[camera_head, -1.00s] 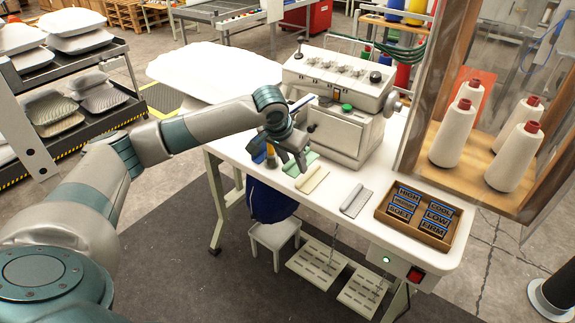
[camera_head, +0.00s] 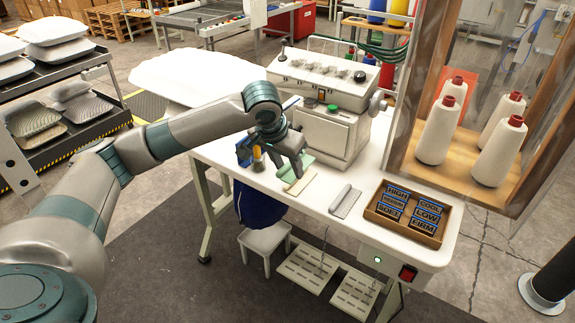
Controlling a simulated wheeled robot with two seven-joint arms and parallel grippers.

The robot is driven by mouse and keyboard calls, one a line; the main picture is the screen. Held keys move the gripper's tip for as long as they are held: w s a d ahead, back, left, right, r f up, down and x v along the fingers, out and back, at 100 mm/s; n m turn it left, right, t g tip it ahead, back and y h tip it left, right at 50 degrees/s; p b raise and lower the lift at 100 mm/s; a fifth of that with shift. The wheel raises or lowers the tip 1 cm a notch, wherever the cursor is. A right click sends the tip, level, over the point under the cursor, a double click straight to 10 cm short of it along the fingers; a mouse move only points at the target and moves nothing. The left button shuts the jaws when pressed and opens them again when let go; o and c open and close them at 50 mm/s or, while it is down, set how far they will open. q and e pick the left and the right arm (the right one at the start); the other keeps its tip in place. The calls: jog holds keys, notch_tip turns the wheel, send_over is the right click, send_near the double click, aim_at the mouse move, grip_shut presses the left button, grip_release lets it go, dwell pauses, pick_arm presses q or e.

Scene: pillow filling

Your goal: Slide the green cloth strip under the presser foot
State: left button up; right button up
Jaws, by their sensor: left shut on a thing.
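The green cloth strip (camera_head: 293,163) lies at the sewing machine's near side on the white table, partly hidden by my left gripper. My left gripper (camera_head: 294,171) comes down over it from the left and is shut on it, low over the tabletop. The sewing machine (camera_head: 335,130) stands just behind and to the right of the gripper. Its presser foot is hidden or too small to make out. My right gripper is not in view.
A cream strip (camera_head: 299,182) lies just in front of the green one, and a grey strip (camera_head: 345,201) farther right. A wooden tray (camera_head: 390,222) of labelled tags sits at the front right. Thread cones (camera_head: 441,130) stand behind a clear panel. A white pillow (camera_head: 190,78) lies behind my arm.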

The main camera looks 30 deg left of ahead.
pick_arm(q)
jog(key=s+d+n+b, duration=0.1)
jog(key=s+d+b, duration=0.1)
jog(key=s+d, duration=0.6)
jog(key=d, duration=0.4)
jog(key=shift+d+f+b, duration=0.2)
jog(key=shift+f+b, duration=0.05)
jog(key=shift+b, duration=0.05)
